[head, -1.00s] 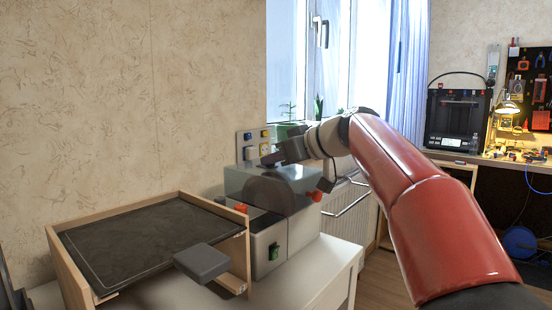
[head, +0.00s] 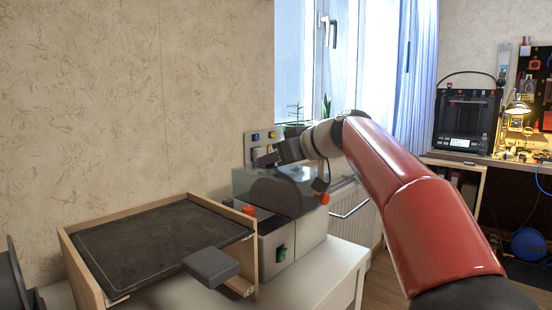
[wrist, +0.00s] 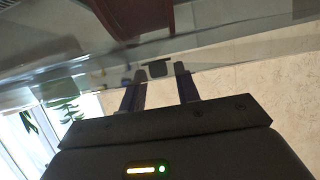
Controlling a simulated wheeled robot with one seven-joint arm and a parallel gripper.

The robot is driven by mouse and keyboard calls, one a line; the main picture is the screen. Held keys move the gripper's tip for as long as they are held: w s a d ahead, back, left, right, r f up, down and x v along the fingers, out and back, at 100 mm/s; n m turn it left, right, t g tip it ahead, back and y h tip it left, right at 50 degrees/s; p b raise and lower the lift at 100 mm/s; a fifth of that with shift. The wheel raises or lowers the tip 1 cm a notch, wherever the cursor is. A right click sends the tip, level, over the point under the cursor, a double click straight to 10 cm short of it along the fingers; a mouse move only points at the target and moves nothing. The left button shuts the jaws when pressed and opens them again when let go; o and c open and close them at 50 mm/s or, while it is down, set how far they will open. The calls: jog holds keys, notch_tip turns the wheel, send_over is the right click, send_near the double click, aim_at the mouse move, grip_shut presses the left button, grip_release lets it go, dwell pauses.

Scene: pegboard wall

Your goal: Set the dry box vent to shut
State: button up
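The dry box (head: 306,234) is a pale box with a smoky see-through lid, a dark round shape inside, orange knobs and a green switch. It stands on the white table. My gripper (head: 262,158) is above the lid at the box's back left, in front of a small wall panel. In the wrist view my gripper (wrist: 160,70) is open, its two fingers apart. A small dark tab (wrist: 158,68) shows between the fingertips, with a gap on each side. It may be the vent's slider; I cannot tell its setting.
A wooden-framed tray with a dark mat (head: 150,245) stands left of the box, a grey block (head: 211,266) at its front edge. The wall panel with coloured buttons (head: 264,140) is behind my gripper. A window and radiator (head: 352,205) are to the right.

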aim_at(300, 175)
jog(key=shift+o, duration=0.6)
jog(key=shift+d, duration=0.1)
jog(key=v, duration=0.7)
jog(key=shift+s+d+r+b, duration=0.2)
jog(key=shift+s+d+b, duration=0.05)
jog(key=shift+b, duration=0.15)
